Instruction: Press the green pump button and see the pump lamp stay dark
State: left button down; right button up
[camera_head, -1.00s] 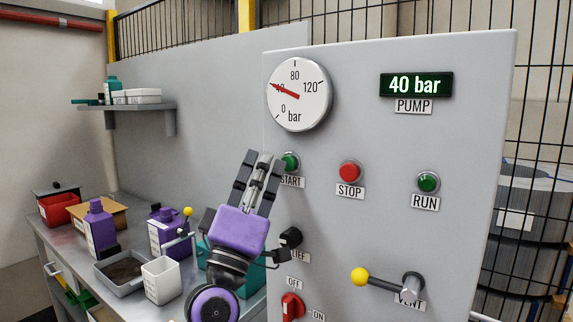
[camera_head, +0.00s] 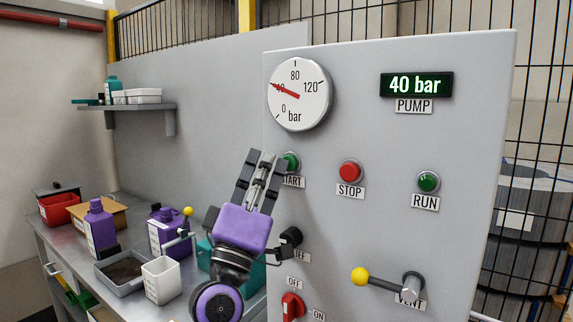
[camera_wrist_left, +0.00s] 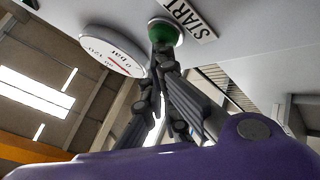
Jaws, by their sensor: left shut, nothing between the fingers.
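The green START button (camera_head: 291,161) is on the grey panel, partly hidden by my gripper; it also shows in the left wrist view (camera_wrist_left: 165,34) beside its START label. My left gripper (camera_head: 266,156) is shut and empty, its purple body below and its fingertips pointing up at the button. In the left wrist view the fingertips (camera_wrist_left: 161,56) overlap the button's lower edge; I cannot tell whether they touch it. The RUN lamp (camera_head: 428,182) is dull green and shows no glow. The PUMP display (camera_head: 416,85) reads 40 bar. My right gripper is not in view.
The red STOP button (camera_head: 350,172) is right of START. A round gauge (camera_head: 299,94) sits above, its needle near 40. A black relief knob (camera_head: 290,237), a red switch (camera_head: 292,306) and a yellow-tipped vent lever (camera_head: 361,277) stick out lower. Bottles and trays crowd the bench left.

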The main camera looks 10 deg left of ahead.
pick_arm(q)
jog(key=shift+w, duration=0.15)
dwell(0.4)
jog(key=shift+s+a, duration=0.2)
jog(key=shift+s, duration=0.65)
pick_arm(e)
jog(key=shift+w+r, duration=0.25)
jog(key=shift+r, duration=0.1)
pick_arm(q)
jog(key=shift+p, duration=0.3)
jog(key=s, duration=0.1)
jog(key=s+a, duration=0.1)
jog(key=s, duration=0.1)
jog(key=s+p, duration=0.1)
jog(key=shift+s+a, duration=0.35)
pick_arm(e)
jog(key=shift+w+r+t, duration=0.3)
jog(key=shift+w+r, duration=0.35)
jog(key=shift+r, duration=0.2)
